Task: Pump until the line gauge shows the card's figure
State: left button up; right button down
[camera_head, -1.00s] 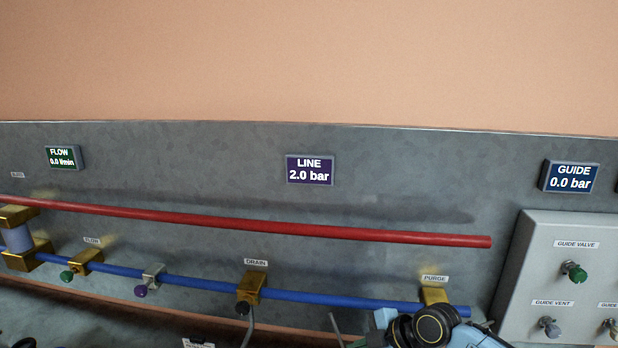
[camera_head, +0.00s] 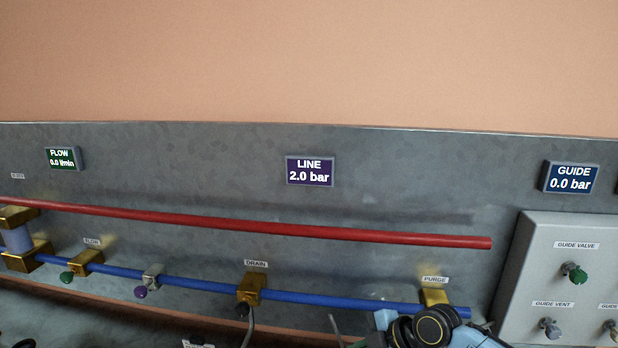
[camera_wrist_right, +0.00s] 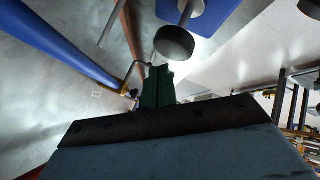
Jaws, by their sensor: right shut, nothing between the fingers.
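The line gauge (camera_head: 310,171) on the grey back panel reads 2.0 bar in the head view. I cannot make out the card or a pump handle for certain. My right arm comes in at the bottom right of the head view, below the purge block (camera_head: 434,296); its fingertips are out of that view. In the right wrist view my right gripper (camera_wrist_right: 158,78) is shut and empty, its dark green fingers together just below a dark round knob (camera_wrist_right: 174,43). Whether they touch the knob I cannot tell. My left gripper is not in view.
The flow gauge (camera_head: 63,158) reads 0.0 l/min and the guide gauge (camera_head: 571,177) 0.0 bar. A red pipe (camera_head: 250,226) runs above a blue pipe (camera_head: 340,302). The drain block (camera_head: 251,287) sits on the blue pipe. A guide valve box (camera_head: 540,260) stands at the right.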

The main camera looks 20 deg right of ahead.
jog(key=shift+f, duration=0.15)
dwell(0.3)
jog(key=shift+f+b, duration=0.3)
jog(key=shift+b, duration=0.1)
jog(key=shift+f+b, duration=1.2)
jog(key=shift+f, duration=0.3)
dwell(1.1)
jog(key=shift+r, duration=0.1)
jog(key=shift+r+p, duration=1.45)
jog(key=shift+r, duration=0.4)
notch_tip(320, 180, up, 6)
jog(key=p, duration=0.4)
jog(key=shift+p, duration=0.3)
dwell(1.5)
